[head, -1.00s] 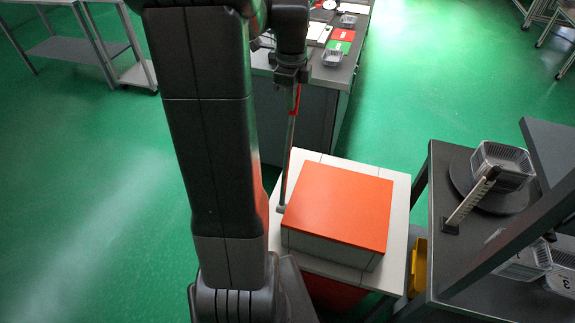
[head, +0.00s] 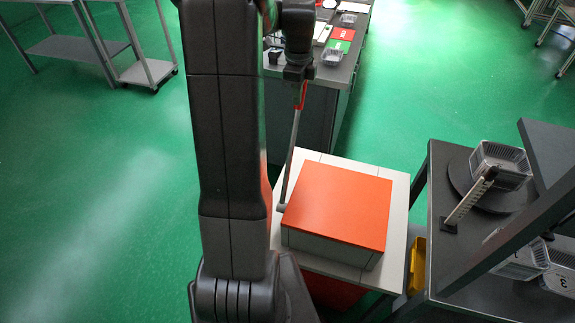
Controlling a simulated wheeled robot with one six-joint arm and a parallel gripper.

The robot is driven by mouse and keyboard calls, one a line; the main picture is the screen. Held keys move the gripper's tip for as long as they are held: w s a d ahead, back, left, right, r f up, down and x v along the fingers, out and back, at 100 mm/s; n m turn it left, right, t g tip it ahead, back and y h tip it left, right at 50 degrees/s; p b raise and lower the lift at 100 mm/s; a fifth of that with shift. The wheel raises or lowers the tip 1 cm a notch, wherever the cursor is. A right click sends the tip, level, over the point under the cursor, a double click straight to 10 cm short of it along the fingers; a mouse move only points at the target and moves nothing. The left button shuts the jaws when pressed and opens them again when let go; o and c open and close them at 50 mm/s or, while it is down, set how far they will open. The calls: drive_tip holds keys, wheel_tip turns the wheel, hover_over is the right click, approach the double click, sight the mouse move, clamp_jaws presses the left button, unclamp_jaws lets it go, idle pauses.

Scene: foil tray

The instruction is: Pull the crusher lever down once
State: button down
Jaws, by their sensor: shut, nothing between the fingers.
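The crusher (head: 338,207) is a box with an orange top on a pale base in the lower middle of the head view. Its lever (head: 293,150) is a thin grey rod with a red grip at the top. The lever rises from the left side of the box and stands nearly upright, leaning slightly right. My gripper (head: 299,80) is at the lever's red upper end, with the fingers small and partly dark. It is shut; whether it touches the grip is hard to tell.
A dark shelf unit at right holds a round plate with a clear tray (head: 502,165) and a ruler-like post (head: 468,200). A bench (head: 340,75) behind carries red and green cards (head: 341,40) and another clear tray (head: 332,56).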

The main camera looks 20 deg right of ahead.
drive_tip(key=shift+w+d+f, duration=0.35)
drive_tip(key=shift+w+d, duration=0.1)
drive_tip(key=shift+w, duration=0.15)
drive_tip(key=shift+w+d+f, duration=0.9)
drive_tip(key=shift+w+f, duration=0.25)
drive_tip(key=shift+w, duration=0.05)
drive_tip(key=shift+w+d+f, duration=0.9)
drive_tip(key=shift+w+f, duration=0.2)
drive_tip(key=shift+w, duration=0.1)
drive_tip(key=shift+w+d+f, duration=1.3)
drive_tip(key=shift+w+f, duration=0.4)
drive_tip(key=shift+f, duration=0.65)
drive_tip(key=shift+s+a+r, duration=1.05)
drive_tip(key=shift+s+r, duration=0.1)
drive_tip(key=shift+s, duration=0.25)
drive_tip(key=shift+s+a+r, duration=1.1)
drive_tip(key=shift+s, duration=0.3)
drive_tip(key=shift+s+a+r, duration=1.05)
drive_tip(key=shift+s+r, duration=0.1)
drive_tip(key=shift+s, duration=0.25)
drive_tip(key=s+a+r+p, duration=0.3)
drive_tip(key=s+a+r, duration=0.3)
drive_tip(key=s, duration=0.2)
drive_tip(key=shift+s+a+r, duration=0.15)
drive_tip(key=shift+s+r, duration=0.05)
